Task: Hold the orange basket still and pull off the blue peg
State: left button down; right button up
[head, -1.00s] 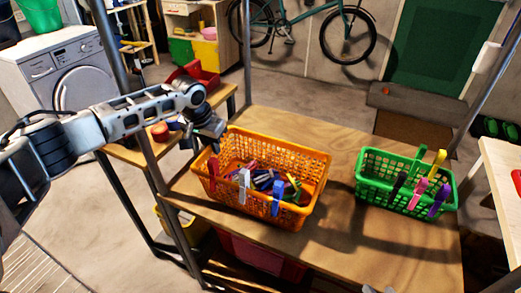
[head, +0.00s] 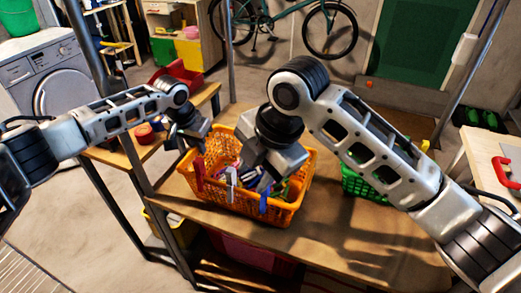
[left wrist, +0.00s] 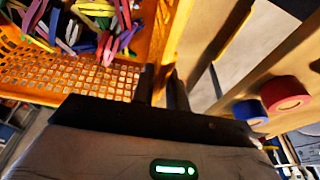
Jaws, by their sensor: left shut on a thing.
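The orange basket (head: 247,205) stands on the wooden table, full of coloured pegs. My left gripper (head: 203,142) is shut on its left rim; the left wrist view shows the fingers (left wrist: 161,85) on either side of the orange wall (left wrist: 75,80). The blue peg (head: 264,203) is clipped upright on the front rim, towards the right. A white peg (head: 231,178) and a red peg (head: 199,173) are clipped further left. My right gripper (head: 266,182) points down over the basket, just above the blue peg. Its fingertips are too small and dark to tell open from shut.
The green basket (head: 357,185) is to the right, mostly hidden behind my right arm. A side bench with a red bin (head: 178,76) and tape rolls (left wrist: 285,94) is left of the table. Metal posts (head: 95,75) rise at the table's corners.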

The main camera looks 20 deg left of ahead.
jog(key=shift+w+d+f+n+t+h, duration=0.1)
jog(key=shift+w+f+n+t+h, duration=0.25)
jog(key=shift+w+f+n+h, duration=0.7)
jog(key=shift+w+d+f+n+t+h, duration=0.1)
jog(key=shift+w+f+n+t+h, duration=0.35)
jog(key=shift+f, duration=1)
jog(key=shift+w+d+f+n+t+h, duration=0.15)
jog(key=shift+w+f+n+h, duration=0.4)
jog(key=shift+f+n, duration=0.6)
grip_shut()
jog(key=shift+r, duration=0.1)
jog(key=shift+w+v, duration=0.3)
jog(key=shift+v, duration=1.05)
jog(key=shift+w+v, duration=0.3)
jog(key=shift+v, duration=1)
jog(key=shift+w+v, duration=0.25)
jog(key=shift+v, duration=1.1)
jog(key=shift+r, duration=0.2)
